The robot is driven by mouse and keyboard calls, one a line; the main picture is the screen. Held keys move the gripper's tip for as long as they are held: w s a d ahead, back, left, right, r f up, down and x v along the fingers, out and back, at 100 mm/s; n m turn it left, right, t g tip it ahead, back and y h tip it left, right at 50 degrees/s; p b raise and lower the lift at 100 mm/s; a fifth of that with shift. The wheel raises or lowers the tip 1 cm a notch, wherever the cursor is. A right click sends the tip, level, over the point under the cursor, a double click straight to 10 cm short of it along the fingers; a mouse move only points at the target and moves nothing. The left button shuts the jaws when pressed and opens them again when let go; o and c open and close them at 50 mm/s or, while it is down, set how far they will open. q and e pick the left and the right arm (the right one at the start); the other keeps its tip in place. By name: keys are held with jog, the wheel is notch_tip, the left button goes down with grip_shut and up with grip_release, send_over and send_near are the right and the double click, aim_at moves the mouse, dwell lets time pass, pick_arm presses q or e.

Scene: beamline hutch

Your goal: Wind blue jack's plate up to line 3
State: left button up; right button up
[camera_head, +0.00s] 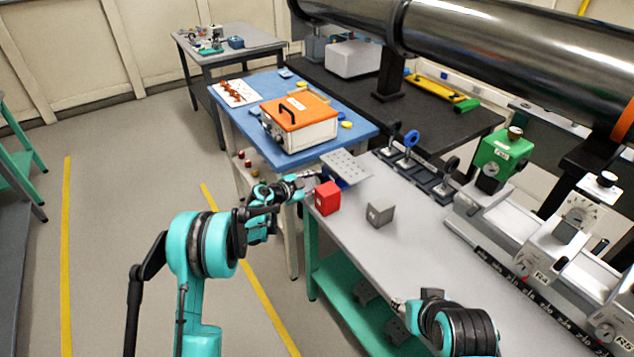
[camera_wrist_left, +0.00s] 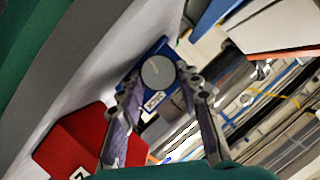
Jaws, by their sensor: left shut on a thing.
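The blue jack (camera_head: 354,183) stands at the far left corner of the grey bench, with its grey perforated plate (camera_head: 346,166) on top. My left gripper (camera_head: 308,177) reaches it from the left. In the left wrist view, the jack's blue body (camera_wrist_left: 157,49) shows behind its round grey knob (camera_wrist_left: 158,73). The left gripper (camera_wrist_left: 160,90) has its fingers on either side of this knob and is shut on it. A small white label (camera_wrist_left: 153,101) sits below the knob; its marks are too small to read. My right gripper (camera_head: 400,304) shows only partly at the bottom.
A red block (camera_head: 327,198) stands close by the left gripper and also shows in the left wrist view (camera_wrist_left: 75,143). A grey block (camera_head: 380,213) is to its right. Dark optic mounts (camera_head: 408,160) and rail instruments line the bench's back. An orange-lidded case (camera_head: 300,120) sits on the blue table.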

dwell(0.3)
pick_arm(q)
jog(key=o, duration=1.2)
jog(key=shift+c, duration=0.2)
